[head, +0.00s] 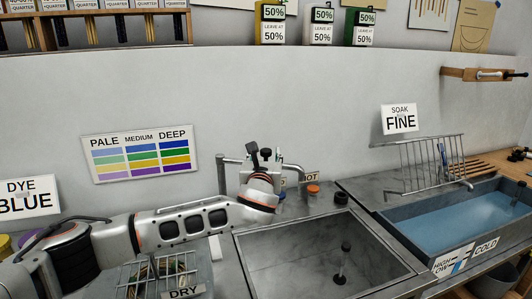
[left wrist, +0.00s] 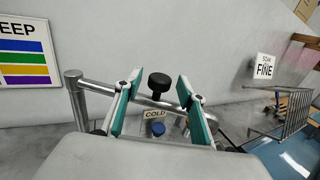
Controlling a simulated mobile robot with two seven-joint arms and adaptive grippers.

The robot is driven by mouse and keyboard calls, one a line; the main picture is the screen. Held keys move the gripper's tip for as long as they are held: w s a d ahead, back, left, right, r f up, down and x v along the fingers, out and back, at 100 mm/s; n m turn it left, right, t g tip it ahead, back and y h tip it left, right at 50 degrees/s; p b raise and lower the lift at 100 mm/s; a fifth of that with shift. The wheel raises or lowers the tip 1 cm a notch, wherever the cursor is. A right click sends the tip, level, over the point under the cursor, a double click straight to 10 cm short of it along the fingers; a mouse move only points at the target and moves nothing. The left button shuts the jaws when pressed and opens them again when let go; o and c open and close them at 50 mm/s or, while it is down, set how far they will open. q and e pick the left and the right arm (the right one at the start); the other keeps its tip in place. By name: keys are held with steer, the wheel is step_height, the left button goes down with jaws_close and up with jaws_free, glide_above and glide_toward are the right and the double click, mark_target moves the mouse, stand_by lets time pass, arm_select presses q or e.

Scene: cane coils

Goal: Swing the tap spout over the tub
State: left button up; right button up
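The metal tap stands behind the grey sink basin (head: 375,262). Its spout (head: 293,167) runs right from an upright post and bends down over the basin's back edge. In the left wrist view the spout (left wrist: 101,88) crosses behind the fingers, and a black knob (left wrist: 159,82) stands up from it. My left gripper (head: 263,156) is at the spout; in the left wrist view my left gripper (left wrist: 158,98) is open, teal fingers either side of the knob. I cannot tell whether they touch it. A tub of blue water (head: 455,226) lies right of the basin. My right gripper is out of view.
An orange tap handle (head: 313,190) and a blue one (left wrist: 158,129) sit below the spout. A dark upright plug (head: 342,263) stands in the basin. A wire rack (head: 425,164) stands behind the tub. A drying rack labelled DRY (head: 155,275) lies under my left arm.

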arm_select(q)
steer(key=shift+w+d, duration=0.1)
steer(key=shift+w, duration=0.7)
jaws_close()
steer(key=shift+h, duration=0.3)
